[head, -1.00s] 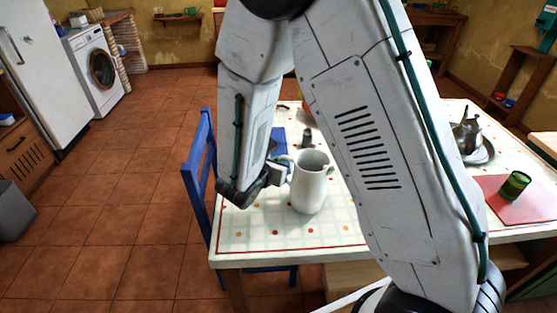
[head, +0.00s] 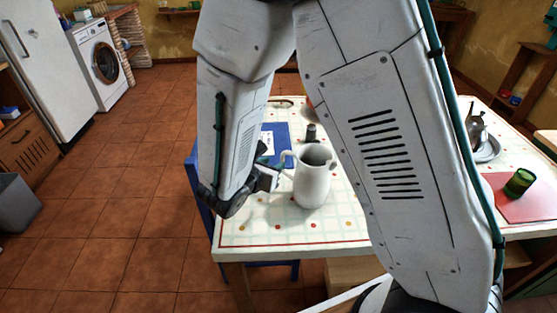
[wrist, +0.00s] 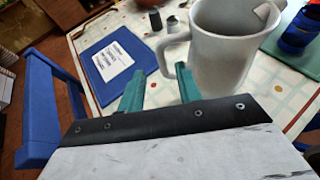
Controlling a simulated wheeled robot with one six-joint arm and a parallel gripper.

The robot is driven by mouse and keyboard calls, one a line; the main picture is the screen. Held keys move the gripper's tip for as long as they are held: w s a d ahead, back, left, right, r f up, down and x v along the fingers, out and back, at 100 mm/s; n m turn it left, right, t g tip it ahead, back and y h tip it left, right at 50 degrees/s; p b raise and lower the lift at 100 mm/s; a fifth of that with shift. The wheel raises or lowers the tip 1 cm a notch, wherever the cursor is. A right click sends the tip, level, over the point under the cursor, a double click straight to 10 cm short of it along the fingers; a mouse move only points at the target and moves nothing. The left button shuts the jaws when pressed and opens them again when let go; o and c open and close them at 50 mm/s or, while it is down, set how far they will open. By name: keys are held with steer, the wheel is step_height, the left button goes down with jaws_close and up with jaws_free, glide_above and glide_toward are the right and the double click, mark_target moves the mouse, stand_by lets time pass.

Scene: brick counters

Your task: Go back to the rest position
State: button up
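My gripper (head: 266,178) is at the left of the white pitcher (head: 312,183), over the table's left part. In the wrist view its two green fingers (wrist: 166,76) are apart with nothing between them, so it is open. The pitcher (wrist: 222,55) stands upright on the table just beyond the fingers. Its handle (wrist: 166,54) points toward the gripper, with a small gap visible. My arm crosses the middle of the head view and hides part of the table.
The table (head: 290,232) has a patterned top. A blue book (wrist: 112,62) lies left of the pitcher, near small dark shakers (wrist: 171,24). A blue chair (wrist: 45,110) stands at the table's left edge. A green cup (head: 519,183) is on the right. Open floor lies to the left.

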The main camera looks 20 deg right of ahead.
mark_target(299, 171)
steer(key=shift+s+a+r, duration=0.25)
steer(key=shift+s+a, duration=0.15)
steer(key=shift+a, duration=0.05)
steer(key=s+d+m+g, duration=0.2)
steer(key=s+m, duration=0.1)
steer(key=s+d+m+g+h, duration=0.1)
steer(key=s, duration=0.1)
steer(key=shift+r+m, duration=0.25)
steer(key=shift+m, duration=0.05)
steer(key=s+d+r+m+g+y, duration=0.2)
steer(key=s+r+m+y, duration=0.3)
steer(key=s+r+m, duration=0.4)
steer(key=s+d+r+m+g+y, duration=0.2)
steer(key=s+r+m+y, duration=0.4)
steer(key=s+r+m, duration=0.3)
steer(key=s+d+m, duration=0.1)
steer(key=s+m, duration=0.1)
steer(key=m, duration=0.1)
steer(key=shift+s+d+r+g, duration=0.15)
steer(key=shift+r+g, duration=0.05)
steer(key=shift+g, duration=0.1)
